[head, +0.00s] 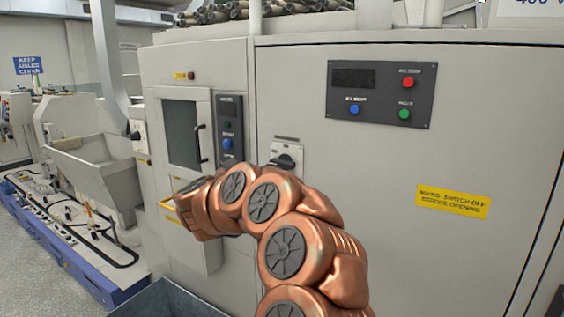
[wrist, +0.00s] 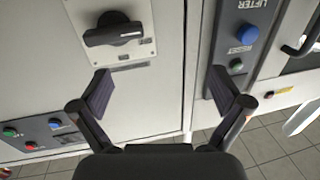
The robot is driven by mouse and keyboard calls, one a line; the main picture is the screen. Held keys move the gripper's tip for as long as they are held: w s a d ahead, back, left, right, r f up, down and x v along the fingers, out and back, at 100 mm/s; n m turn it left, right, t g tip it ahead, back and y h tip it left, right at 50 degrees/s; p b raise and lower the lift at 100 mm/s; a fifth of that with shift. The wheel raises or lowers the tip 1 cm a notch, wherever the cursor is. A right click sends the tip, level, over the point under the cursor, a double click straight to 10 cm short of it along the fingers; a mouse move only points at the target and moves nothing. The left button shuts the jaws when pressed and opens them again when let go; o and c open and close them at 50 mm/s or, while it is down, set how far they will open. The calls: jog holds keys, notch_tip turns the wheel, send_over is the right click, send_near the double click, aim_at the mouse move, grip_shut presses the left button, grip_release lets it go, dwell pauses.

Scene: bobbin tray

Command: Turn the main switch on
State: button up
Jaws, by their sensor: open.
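The main switch is a black rotary handle (head: 284,161) on a pale plate, on the large grey cabinet just above my copper arm in the head view. In the wrist view the handle (wrist: 113,30) shows close up at the upper left, lying nearly level across its round base. My gripper (wrist: 160,88) is open and empty, its two dark finger pads wide apart. In that picture the switch lies above and left of the gap between the pads, nearest the left pad. No contact with the handle shows. In the head view my arm hides the fingers.
A dark button panel (head: 378,95) is on the cabinet (head: 480,135), above a yellow warning label (head: 452,201). Left of the switch are a lifter panel (head: 229,128) and a door with a handle (head: 200,143). A blue-grey bin (head: 180,298) stands below.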

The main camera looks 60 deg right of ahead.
aim_at(280, 163)
jog(key=s+d+g, duration=0.1)
jog(key=d, duration=0.2)
jog(key=s+d+m+g+p, duration=0.1)
jog(key=d, duration=0.2)
jog(key=s+d+f+g, duration=0.1)
jog(key=s+d, duration=0.1)
jog(key=d, duration=0.1)
jog(key=shift+s+m+p, duration=0.1)
jog(key=shift+m+p, duration=0.2)
jog(key=shift+p, duration=0.1)
jog(key=shift+d+f, duration=0.1)
jog(key=shift+d, duration=0.75)
jog(key=shift+c, duration=0.3)
jog(key=c, duration=0.8)
